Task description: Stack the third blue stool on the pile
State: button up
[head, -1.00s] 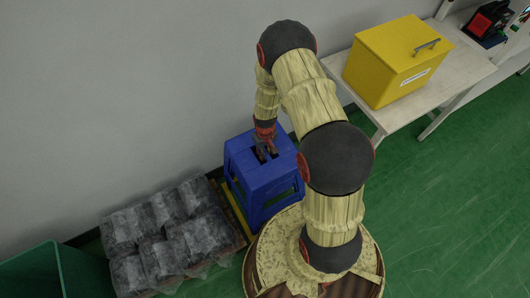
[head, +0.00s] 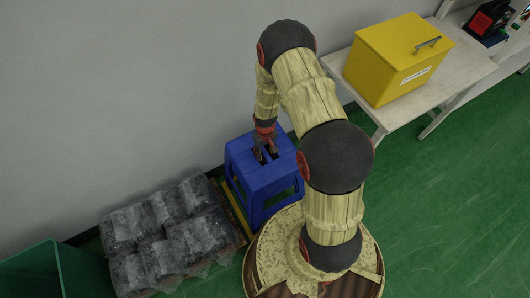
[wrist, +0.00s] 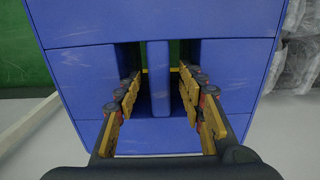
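One blue stool (head: 262,180) shows upright on the floor between the wall and my round base. I cannot tell whether other stools are nested under it. Its top has two slots with a blue bar (wrist: 159,78) between them. My gripper (head: 266,155) points down at the stool's top; in the wrist view my gripper (wrist: 160,88) has one finger on each side of the bar, in line with the slots. A gap shows between each finger and the bar, so it is open. How deep the fingertips sit in the slots is not clear.
Grey plastic-wrapped blocks (head: 165,235) lie left of the stool. A green bin (head: 45,272) is at the lower left. A yellow box (head: 395,65) stands on a pale table (head: 450,80) at the upper right. Green floor (head: 450,190) is clear on the right.

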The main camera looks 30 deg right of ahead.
jog(key=shift+s, duration=0.1)
notch_tip(320, 180, up, 12)
dwell(0.5)
dwell(0.5)
jog(key=s+g, duration=0.1)
jog(key=s, duration=0.3)
jog(key=s+a+r+t, duration=0.2)
jog(key=s+a+r, duration=0.1)
jog(key=r, duration=1)
jog(key=s+a+r+t, duration=0.2)
jog(key=s+r, duration=0.4)
jog(key=r, duration=0.8)
jog(key=s+a+r+t, duration=0.2)
jog(key=s+a+r, duration=0.2)
jog(key=r, duration=0.9)
jog(key=shift+s+a+r+t, duration=0.25)
jog(key=shift+s+a+t, duration=0.1)
jog(key=shift+s, duration=0.35)
jog(key=shift+a, duration=0.1)
jog(key=shift+c, duration=1.3)
